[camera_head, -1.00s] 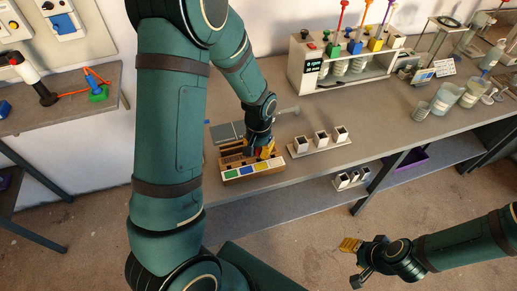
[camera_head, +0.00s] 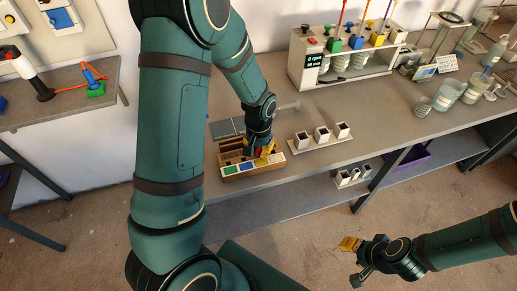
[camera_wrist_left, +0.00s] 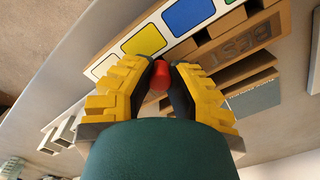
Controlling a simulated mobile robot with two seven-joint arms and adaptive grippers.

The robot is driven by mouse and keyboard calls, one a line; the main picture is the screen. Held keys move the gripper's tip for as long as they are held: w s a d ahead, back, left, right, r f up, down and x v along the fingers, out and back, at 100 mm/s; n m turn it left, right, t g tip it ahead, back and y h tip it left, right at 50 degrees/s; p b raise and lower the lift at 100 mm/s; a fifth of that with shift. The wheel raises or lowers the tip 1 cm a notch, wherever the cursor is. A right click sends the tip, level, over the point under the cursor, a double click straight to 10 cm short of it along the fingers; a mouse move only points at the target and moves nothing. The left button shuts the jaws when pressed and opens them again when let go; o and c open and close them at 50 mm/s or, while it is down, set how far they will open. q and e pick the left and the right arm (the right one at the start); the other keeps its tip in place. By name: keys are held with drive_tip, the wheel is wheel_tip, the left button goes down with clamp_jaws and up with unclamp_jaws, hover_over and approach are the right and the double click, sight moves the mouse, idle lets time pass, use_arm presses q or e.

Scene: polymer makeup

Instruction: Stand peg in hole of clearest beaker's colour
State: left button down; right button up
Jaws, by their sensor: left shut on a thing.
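My left gripper (camera_head: 262,151) is over the wooden rack (camera_head: 229,154) on the bench. In the left wrist view its yellow fingers (camera_wrist_left: 160,85) are shut on a red peg (camera_wrist_left: 160,72), seen as a rounded red end. The rack's front strip carries green (camera_head: 231,170), blue (camera_head: 247,166) and yellow (camera_head: 263,162) squares and a white end. The gripper hides part of the rack, and I cannot tell whether the peg touches it. Several beakers (camera_head: 357,62) with pale contents stand in the stirrer; their relative clearness is too small to tell. My right gripper (camera_head: 353,257) hangs off the bench.
The stirrer (camera_head: 312,62) with coloured knobs and rods stands at the back. A stand with white square cups (camera_head: 322,134) is right of the rack. Glass beakers (camera_head: 447,95) stand farther right. Bare bench lies between them.

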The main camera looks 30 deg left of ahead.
sight(259, 149)
use_arm(q)
drive_tip(key=shift+f+b, duration=0.3)
drive_tip(key=shift+f, duration=0.15)
drive_tip(key=c, duration=0.9)
unclamp_jaws()
drive_tip(key=shift+c, duration=0.2)
drive_tip(key=shift+r, duration=0.15)
wheel_tip(259, 149, up, 12)
